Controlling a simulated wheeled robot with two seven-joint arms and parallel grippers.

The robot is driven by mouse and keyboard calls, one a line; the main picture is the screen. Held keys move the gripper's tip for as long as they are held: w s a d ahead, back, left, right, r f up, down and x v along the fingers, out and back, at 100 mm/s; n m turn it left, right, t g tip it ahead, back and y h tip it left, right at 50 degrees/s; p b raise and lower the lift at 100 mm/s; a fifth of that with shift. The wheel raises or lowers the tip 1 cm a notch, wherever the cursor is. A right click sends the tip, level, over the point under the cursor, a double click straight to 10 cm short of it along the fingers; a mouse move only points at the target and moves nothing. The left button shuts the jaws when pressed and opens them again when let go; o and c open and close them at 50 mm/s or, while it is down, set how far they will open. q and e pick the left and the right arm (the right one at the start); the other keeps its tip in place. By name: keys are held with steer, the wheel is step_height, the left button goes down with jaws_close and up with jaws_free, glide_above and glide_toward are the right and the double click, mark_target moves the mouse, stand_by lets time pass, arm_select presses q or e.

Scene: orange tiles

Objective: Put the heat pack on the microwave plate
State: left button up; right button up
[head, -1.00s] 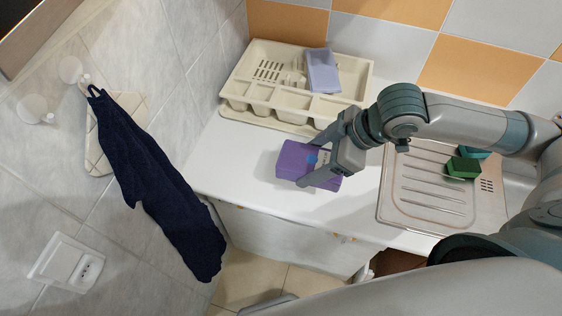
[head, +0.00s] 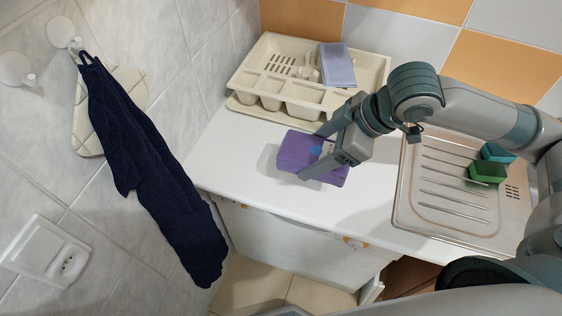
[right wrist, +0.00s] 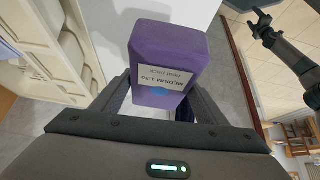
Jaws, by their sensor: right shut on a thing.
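The heat pack is a purple block (head: 297,150) above the white counter in the head view. My right gripper (head: 312,157) is shut on it, with one finger on each side. In the right wrist view the heat pack (right wrist: 170,45) sits between the fingers of my right gripper (right wrist: 165,95), with a white label and a blue dot on its near end. A shadow shows on the counter beside it. The microwave plate is not in view.
A beige dish rack (head: 262,75) with a lavender item (head: 337,65) stands at the back of the counter (head: 235,165). A metal sink drainer (head: 440,215) with green sponges (head: 487,172) lies to the right. A dark blue towel (head: 150,165) hangs on the left wall.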

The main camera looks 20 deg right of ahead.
steer(key=shift+w+a+f+b, duration=0.1)
steer(key=shift+f+b, duration=0.2)
steer(key=shift+b, duration=0.1)
steer(key=w+a+f+p, duration=0.1)
steer(key=w, duration=0.1)
steer(key=w+a+f, duration=0.2)
steer(key=w+a+f+p, duration=0.1)
steer(key=w+a, duration=0.1)
steer(key=w, duration=0.1)
steer(key=shift+f+p, duration=0.25)
steer(key=shift+p, duration=0.1)
steer(key=shift+w+a+f, duration=0.1)
steer(key=shift+w+f, duration=0.2)
steer(key=shift+w, duration=0.05)
steer(key=shift+f, duration=0.1)
step_height(320, 180, down, 3)
steer(key=shift+f+p, duration=0.15)
steer(key=shift+p, duration=0.5)
steer(key=shift+f, duration=0.25)
